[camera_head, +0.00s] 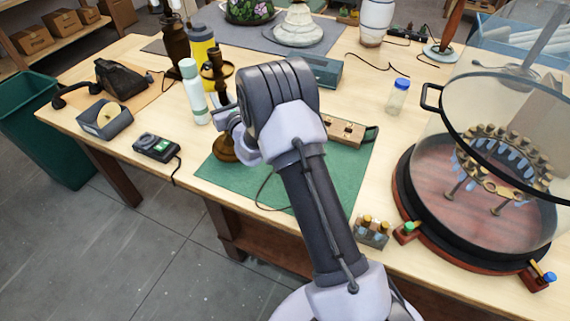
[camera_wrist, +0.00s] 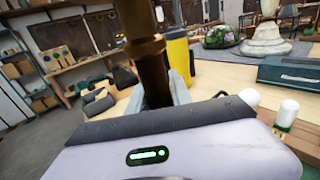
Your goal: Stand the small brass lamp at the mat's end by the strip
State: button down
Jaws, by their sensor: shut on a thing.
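The small brass lamp (camera_head: 218,82) is dark brown-gold, with a slim stem and a round base. It stands about upright over the left part of the green mat (camera_head: 344,186); I cannot tell whether its base touches the mat. My gripper (camera_head: 230,115) is shut on the stem, partly hidden by my wrist. In the wrist view the stem (camera_wrist: 148,55) rises between the fingers (camera_wrist: 165,88). A dark strip (camera_head: 404,33) lies at the back right, near the right end of the grey mat (camera_head: 229,42). A light socketed block (camera_head: 345,131) sits on the green mat.
A green-screened meter (camera_head: 157,147) lies left. A chandelier (camera_head: 505,155) stands in a round tray at right.

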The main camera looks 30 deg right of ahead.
jog(key=shift+f+b, duration=1.35)
jog(key=shift+f, duration=0.5)
